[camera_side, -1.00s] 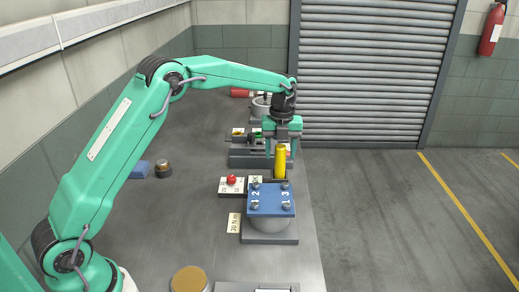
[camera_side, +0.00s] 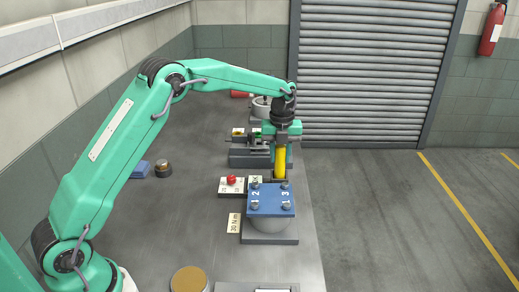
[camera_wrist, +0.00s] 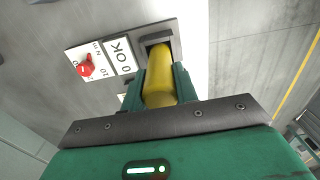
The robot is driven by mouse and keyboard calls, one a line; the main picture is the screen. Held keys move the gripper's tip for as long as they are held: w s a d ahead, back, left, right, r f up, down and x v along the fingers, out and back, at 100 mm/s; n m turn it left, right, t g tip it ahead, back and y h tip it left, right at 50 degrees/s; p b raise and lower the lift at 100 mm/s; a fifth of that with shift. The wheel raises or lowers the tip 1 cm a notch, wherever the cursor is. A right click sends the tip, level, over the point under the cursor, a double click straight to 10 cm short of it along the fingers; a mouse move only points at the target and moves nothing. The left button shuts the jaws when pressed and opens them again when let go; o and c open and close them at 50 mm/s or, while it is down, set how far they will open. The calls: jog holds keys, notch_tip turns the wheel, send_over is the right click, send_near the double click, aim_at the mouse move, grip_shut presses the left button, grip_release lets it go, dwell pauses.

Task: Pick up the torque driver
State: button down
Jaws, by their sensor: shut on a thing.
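The torque driver is the yellow upright cylinder (camera_side: 280,163) in the side view, standing at the right end of a small dark base with a red knob. In the wrist view its yellow body (camera_wrist: 160,82) lies between the two green fingers. My gripper (camera_side: 280,158) is above that base with its fingers down around the yellow body. It is shut on the driver, which also shows in the wrist view between the fingertips (camera_wrist: 161,84). The driver's lower end is hidden in or behind its holder.
The base carries a red knob (camera_side: 231,180) and an OK plate (camera_wrist: 122,55). Just in front stands a blue-topped pump (camera_side: 270,200) with numbered bolts, beside a "30 N m" card (camera_side: 234,223). A fixture (camera_side: 246,153) stands behind.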

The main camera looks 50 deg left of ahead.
aim_at(281, 146)
jog(key=shift+r, duration=0.2)
jog(key=shift+r, duration=0.55)
notch_tip(281, 146, up, 3)
jog(key=shift+d, duration=0.1)
jog(key=s+d+r, duration=0.5)
jog(key=d+r, duration=0.1)
jog(key=d, duration=0.4)
jog(key=shift+s+r, duration=0.3)
jog(key=shift+s, duration=0.05)
jog(key=shift+r, duration=0.15)
jog(key=shift+r, duration=2.4)
